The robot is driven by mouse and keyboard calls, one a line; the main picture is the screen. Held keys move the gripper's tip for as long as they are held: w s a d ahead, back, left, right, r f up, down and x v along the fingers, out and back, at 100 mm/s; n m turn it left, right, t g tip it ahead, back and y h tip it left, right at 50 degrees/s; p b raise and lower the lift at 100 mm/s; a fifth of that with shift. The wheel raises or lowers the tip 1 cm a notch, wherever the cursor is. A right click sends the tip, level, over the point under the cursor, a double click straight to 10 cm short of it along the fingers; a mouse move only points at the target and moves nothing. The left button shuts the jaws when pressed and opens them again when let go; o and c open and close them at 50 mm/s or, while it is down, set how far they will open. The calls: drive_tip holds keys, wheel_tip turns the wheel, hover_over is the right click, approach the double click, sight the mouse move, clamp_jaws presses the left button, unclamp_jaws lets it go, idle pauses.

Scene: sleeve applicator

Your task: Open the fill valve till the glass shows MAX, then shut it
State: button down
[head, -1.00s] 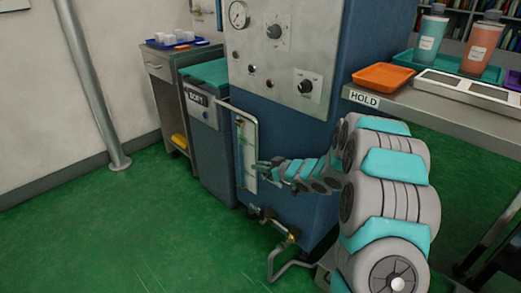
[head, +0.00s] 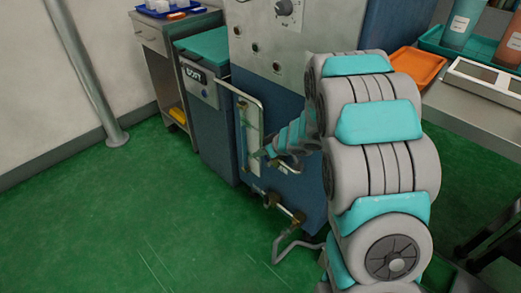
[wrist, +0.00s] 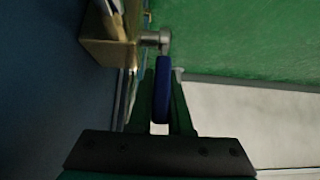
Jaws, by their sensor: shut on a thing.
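My gripper (wrist: 162,112) is shut on a blue handle (wrist: 163,85) in the wrist view, with one finger on each side of it. The handle joins a short metal stem on a brass valve block (wrist: 105,50). In the head view my gripper (head: 268,153) is small, at the right side of the sight glass (head: 252,138) on the blue machine, and the handle cannot be made out. The glass stands upright in a pale frame. Its level and MAX mark are too small to read.
Brass pipe fittings (head: 272,199) and a bent grey pipe (head: 290,246) are low on the machine. An orange tray (head: 417,68) is on the right bench. Green floor at left is clear.

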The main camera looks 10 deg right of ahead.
drive_tip(key=c, duration=0.8)
unclamp_jaws()
drive_tip(key=shift+c, duration=0.2)
drive_tip(key=v, duration=0.7)
drive_tip(key=shift+s+r, duration=0.15)
drive_tip(key=shift+r, duration=0.15)
drive_tip(key=shift+d, duration=0.1)
